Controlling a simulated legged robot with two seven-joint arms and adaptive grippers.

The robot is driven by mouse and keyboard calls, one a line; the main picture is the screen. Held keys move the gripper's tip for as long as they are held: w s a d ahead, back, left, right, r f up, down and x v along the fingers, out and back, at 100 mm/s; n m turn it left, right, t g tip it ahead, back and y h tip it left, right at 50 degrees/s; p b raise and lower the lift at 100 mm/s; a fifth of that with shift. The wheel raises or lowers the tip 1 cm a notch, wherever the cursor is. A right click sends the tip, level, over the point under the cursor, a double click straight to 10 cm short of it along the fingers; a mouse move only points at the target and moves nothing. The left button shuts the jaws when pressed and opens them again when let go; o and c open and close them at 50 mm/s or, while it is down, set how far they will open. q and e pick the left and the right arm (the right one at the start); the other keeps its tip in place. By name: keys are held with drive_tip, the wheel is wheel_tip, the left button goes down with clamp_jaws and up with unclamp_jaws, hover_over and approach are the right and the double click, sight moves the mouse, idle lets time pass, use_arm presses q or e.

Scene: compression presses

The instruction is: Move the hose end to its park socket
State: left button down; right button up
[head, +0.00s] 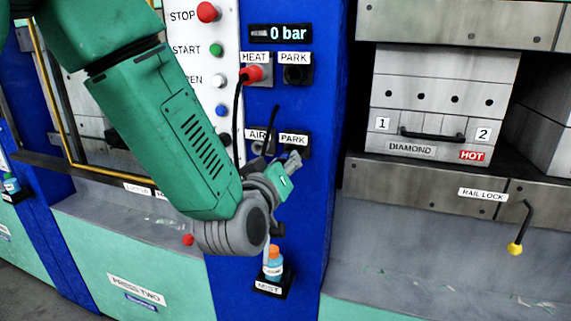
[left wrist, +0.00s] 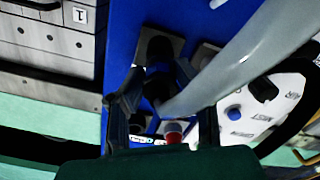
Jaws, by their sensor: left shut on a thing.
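My left gripper (head: 291,163) is at the lower AIR and PARK sockets on the blue panel, and its fingers partly cover this area. In the left wrist view my left gripper (left wrist: 155,90) is shut on a dark hose end (left wrist: 157,82), with a pale grey hose (left wrist: 235,72) curving away to the upper right. The hose end points toward a dark socket (left wrist: 158,47) on a grey plate, the lower PARK one. I cannot tell whether it touches or enters it. The AIR socket (head: 262,146) is partly hidden in the head view. My right gripper is not in view.
A red plug (head: 252,75) sits in the HEAT socket, beside the upper PARK socket (head: 297,75). A button panel (head: 212,70) stands left of the sockets. A MIST bottle (head: 273,264) stands below. The DIAMOND mould (head: 430,125) and rail lock lever (head: 522,228) are at right.

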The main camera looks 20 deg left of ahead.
use_arm(q)
drive_tip(key=shift+w, duration=0.25)
drive_tip(key=shift+w, duration=0.3)
drive_tip(key=shift+w, duration=0.85)
drive_tip(key=c, duration=1.2)
unclamp_jaws()
drive_tip(key=shift+o, duration=0.2)
drive_tip(key=shift+s, duration=0.25)
drive_tip(key=s, duration=1.1)
drive_tip(key=shift+s, duration=0.2)
drive_tip(key=shift+a, duration=0.1)
